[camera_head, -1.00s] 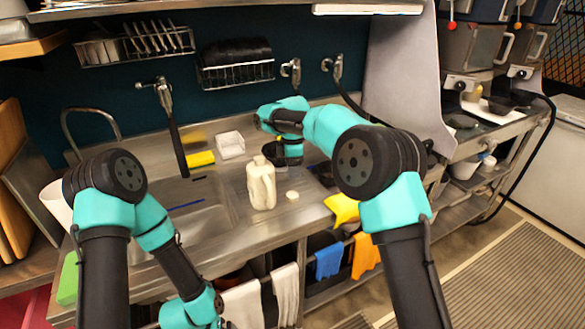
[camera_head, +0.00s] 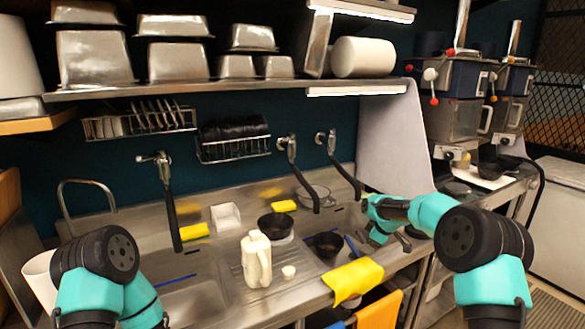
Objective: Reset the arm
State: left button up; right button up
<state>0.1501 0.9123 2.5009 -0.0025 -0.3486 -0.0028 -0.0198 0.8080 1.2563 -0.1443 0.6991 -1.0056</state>
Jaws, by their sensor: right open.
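My right arm reaches in from the lower right in the head view. Its gripper (camera_head: 388,242) hangs low over the right part of the steel counter (camera_head: 215,262), right of the black bowls, with its jaws open and nothing seen between them. The fingertips are small and partly hidden by the wrist. My left arm stands at the lower left, and its gripper is below the picture's edge.
A cream jug (camera_head: 256,262) stands mid-counter beside a small white cup (camera_head: 289,272). Black bowls (camera_head: 275,225) (camera_head: 327,245) sit right of it. A yellow cloth (camera_head: 353,280) drapes over the front edge. Taps (camera_head: 287,150) hang over the counter from the back wall.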

jog(key=d+f+m, duration=0.1)
jog(key=d, duration=0.2)
jog(key=s+d+f+m+t, duration=0.1)
jog(key=d, duration=0.3)
jog(key=d+f+m, duration=0.1)
jog(key=d+f, duration=0.1)
jog(key=d, duration=0.2)
jog(key=shift+s+d+m+t+h, duration=0.25)
jog(key=shift+s+m+t+h, duration=0.05)
jog(key=shift+s+t, duration=0.1)
jog(key=s+a+f+m+g+y, duration=0.1)
jog(key=s+a+f+m, duration=0.3)
jog(key=s+f, duration=0.6)
jog(key=s+a+f+m+g, duration=0.1)
jog(key=s+a+f+m, duration=0.1)
jog(key=s+a+f, duration=0.65)
pick_arm(q)
jog(key=shift+a, duration=0.1)
pick_arm(e)
jog(key=s+a+f+m+g, duration=0.1)
jog(key=s+a+f+m, duration=0.1)
jog(key=s, duration=1)
jog(key=s+a+f+m+g, duration=0.2)
jog(key=s+f, duration=0.2)
jog(key=s, duration=0.8)
jog(key=shift+s+a+f+y, duration=0.15)
jog(key=shift+s+f+y, duration=0.1)
jog(key=shift+s+y, duration=0.05)
pick_arm(q)
jog(key=shift+c, duration=0.2)
